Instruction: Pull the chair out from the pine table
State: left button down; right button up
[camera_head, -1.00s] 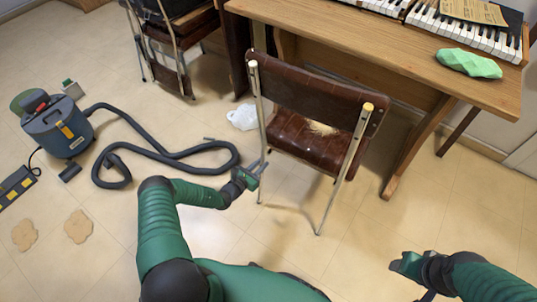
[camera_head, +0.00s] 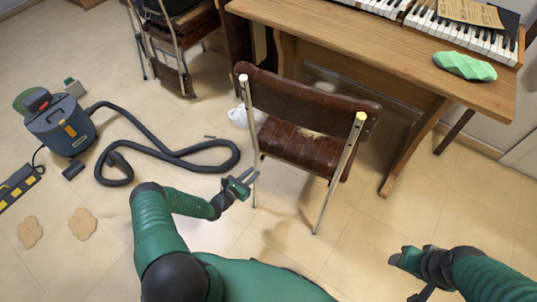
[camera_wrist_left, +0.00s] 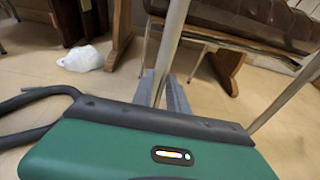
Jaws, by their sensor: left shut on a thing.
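The chair (camera_head: 304,104) has a dark brown backrest, a worn brown seat (camera_head: 300,145) and pale metal tube legs. It stands upright in front of the pine table (camera_head: 375,65), its back toward me. My left gripper (camera_head: 246,182) is at the chair's left rear tube, below seat height. In the left wrist view its two grey fingers (camera_wrist_left: 162,92) are shut on that tube (camera_wrist_left: 170,45), one on each side. My right gripper (camera_head: 400,260) hangs at the lower right, away from the chair; its jaws are too unclear to read.
A white bag (camera_head: 238,117) lies beside the chair. Another chair (camera_head: 172,45) stands at the back. Open tiled floor lies right of the chair.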

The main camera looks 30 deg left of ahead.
pick_arm(q)
jog(key=f+p+v, duration=0.2)
jog(key=v, duration=0.7)
jog(key=shift+s+p, duration=0.4)
jog(key=shift+s, duration=0.1)
jog(key=shift+a, duration=0.15)
jog(key=c, duration=1)
grip_release()
jog(key=s+p, duration=0.1)
jog(key=s, duration=0.9)
jog(key=shift+a, duration=0.45)
